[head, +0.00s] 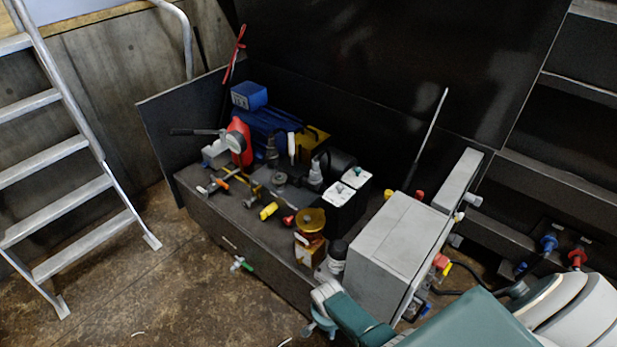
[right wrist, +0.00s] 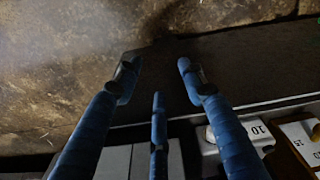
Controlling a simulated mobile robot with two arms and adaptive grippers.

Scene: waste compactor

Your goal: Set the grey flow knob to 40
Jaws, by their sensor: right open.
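My right gripper (right wrist: 158,85) is open and empty in the right wrist view, its blue fingers spread over the floor and the dark edge of the power unit. In the head view it (head: 318,328) hangs at the front right corner of the unit, partly hidden by my arm. A pale dial part marked 10 (right wrist: 255,128) shows at the lower right of the wrist view, beside the right finger and apart from it. A grey-white fitting with a dark top (head: 333,262) stands near the gripper in the head view. I cannot tell for sure which part is the grey flow knob.
The dark bench (head: 230,225) carries a blue motor (head: 268,122), a red-backed gauge (head: 237,143), a yellow round part (head: 310,220) and several valves. A grey cabinet (head: 385,245) stands close right of my gripper.

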